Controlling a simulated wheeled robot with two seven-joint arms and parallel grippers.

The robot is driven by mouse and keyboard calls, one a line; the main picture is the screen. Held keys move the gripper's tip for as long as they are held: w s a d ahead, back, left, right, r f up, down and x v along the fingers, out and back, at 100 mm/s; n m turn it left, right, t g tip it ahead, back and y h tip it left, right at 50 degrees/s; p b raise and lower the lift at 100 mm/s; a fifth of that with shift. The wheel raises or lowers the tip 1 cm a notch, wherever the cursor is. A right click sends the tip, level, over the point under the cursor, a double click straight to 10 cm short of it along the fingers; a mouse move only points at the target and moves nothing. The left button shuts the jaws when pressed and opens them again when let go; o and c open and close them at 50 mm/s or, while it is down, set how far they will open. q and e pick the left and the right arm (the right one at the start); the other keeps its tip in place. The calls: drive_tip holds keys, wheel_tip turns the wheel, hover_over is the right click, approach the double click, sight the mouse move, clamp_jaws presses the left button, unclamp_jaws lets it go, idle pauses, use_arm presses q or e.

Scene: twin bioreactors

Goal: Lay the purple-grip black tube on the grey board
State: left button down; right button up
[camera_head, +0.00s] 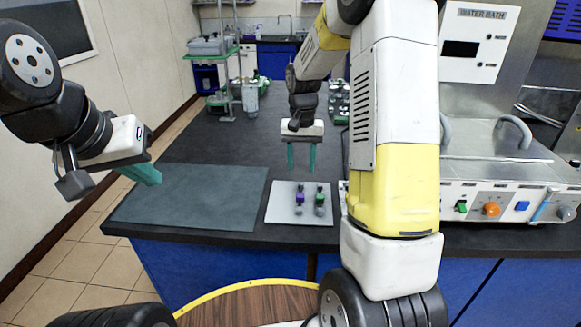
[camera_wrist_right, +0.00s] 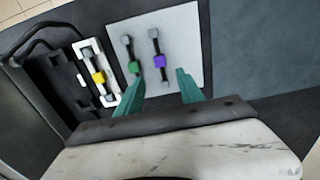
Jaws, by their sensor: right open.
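The purple-grip black tube (camera_head: 300,198) lies on the light grey board (camera_head: 283,215), and it shows again in the wrist view (camera_wrist_right: 159,61). A green-grip tube (camera_head: 320,201) lies beside it on the same board, to its right in the head view. My right gripper (camera_head: 301,158) is open and empty, fingers pointing down, above the board's far edge. In the wrist view the purple grip shows between and beyond the fingertips (camera_wrist_right: 159,90), apart from them.
A dark mat (camera_head: 195,198) lies left of the board, bare. In the wrist view a yellow-grip tube (camera_wrist_right: 98,77) sits in a white holder (camera_wrist_right: 86,50) beside the board. The water bath (camera_head: 480,45) stands right. Racks and a green-framed stand (camera_head: 230,60) are farther back.

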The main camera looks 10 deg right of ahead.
drive_tip(key=s+a+r+n+t+y, duration=0.1)
drive_tip(key=s+a+r+n+t, duration=0.15)
drive_tip(key=s+r, duration=1)
drive_tip(key=s+a+r+n+t+y, duration=0.1)
drive_tip(key=s+r+t, duration=0.2)
drive_tip(key=s, duration=0.8)
drive_tip(key=shift+s+r+t, duration=0.2)
drive_tip(key=shift+r+t, duration=0.15)
drive_tip(key=shift+r, duration=0.55)
